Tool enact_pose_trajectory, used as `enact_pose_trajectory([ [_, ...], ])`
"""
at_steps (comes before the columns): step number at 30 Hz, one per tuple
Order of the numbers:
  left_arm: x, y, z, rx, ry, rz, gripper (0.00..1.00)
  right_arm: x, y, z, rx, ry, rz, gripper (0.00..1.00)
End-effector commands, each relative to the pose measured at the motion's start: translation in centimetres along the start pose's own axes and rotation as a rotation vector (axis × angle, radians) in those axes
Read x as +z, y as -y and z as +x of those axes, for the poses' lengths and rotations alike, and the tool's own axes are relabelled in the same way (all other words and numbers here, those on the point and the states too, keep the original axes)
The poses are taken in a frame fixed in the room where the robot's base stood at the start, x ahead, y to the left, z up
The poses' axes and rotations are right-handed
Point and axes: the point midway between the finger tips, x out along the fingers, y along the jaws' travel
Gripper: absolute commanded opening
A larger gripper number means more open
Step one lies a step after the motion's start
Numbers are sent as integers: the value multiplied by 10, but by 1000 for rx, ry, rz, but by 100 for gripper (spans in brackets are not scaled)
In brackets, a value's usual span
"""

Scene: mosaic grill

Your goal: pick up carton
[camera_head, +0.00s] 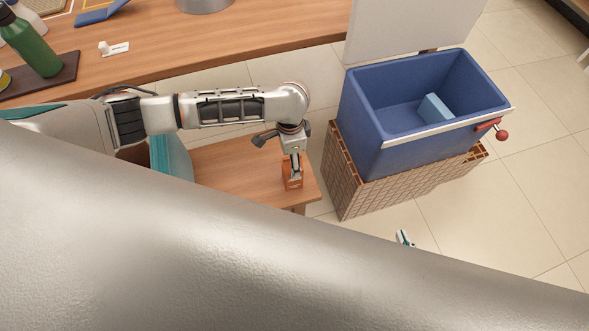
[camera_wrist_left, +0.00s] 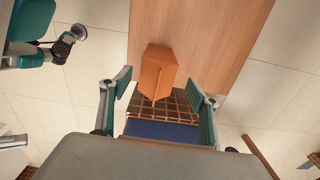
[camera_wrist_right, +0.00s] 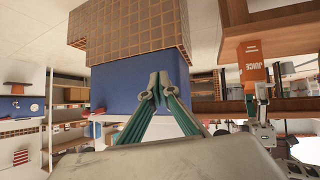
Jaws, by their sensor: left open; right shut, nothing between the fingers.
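The orange carton (camera_head: 292,183) stands on the low wooden table near its right end in the head view. It shows its JUICE label in the right wrist view (camera_wrist_right: 252,65). In the left wrist view the carton (camera_wrist_left: 156,68) lies between and just beyond the fingertips of my left gripper (camera_wrist_left: 160,84). Those fingers are spread, with a gap on each side of the carton. My right gripper (camera_head: 404,238) is mostly hidden by my own arm link in the head view. In the right wrist view my right gripper (camera_wrist_right: 159,84) has its fingertips together and is empty.
An open blue cooler (camera_head: 372,142) on a tiled base (camera_head: 350,188) stands right of the table, with a light blue block (camera_head: 434,107) inside and a white raised lid (camera_head: 395,30). A long counter (camera_head: 240,35) at the back holds a green bottle (camera_head: 33,42).

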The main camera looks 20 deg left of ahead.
Motion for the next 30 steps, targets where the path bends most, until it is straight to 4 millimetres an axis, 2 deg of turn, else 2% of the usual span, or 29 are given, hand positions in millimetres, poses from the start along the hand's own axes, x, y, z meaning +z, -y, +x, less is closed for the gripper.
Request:
enact_pose_trajectory([
  [4, 2, -1, 15, 5, 6, -1, 61, 7, 4, 2, -6, 3, -1, 0],
  [14, 0, -3, 43, 5, 5, 0, 61, 14, -2, 6, 6, 4, -14, 0],
  [18, 0, -8, 66, 8, 7, 1, 61, 24, -4, 12, 12, 13, -22, 0],
  [21, 0, -7, 79, 8, 6, -1, 61, 23, -7, 16, 17, 8, -29, 0],
  [24, -1, -6, 84, 4, 4, -1, 61, 19, -9, 17, 20, 0, -34, 0],
  [30, -2, -4, 81, 0, 1, -1, 61, 17, -9, 16, 21, -1, -36, 0],
])
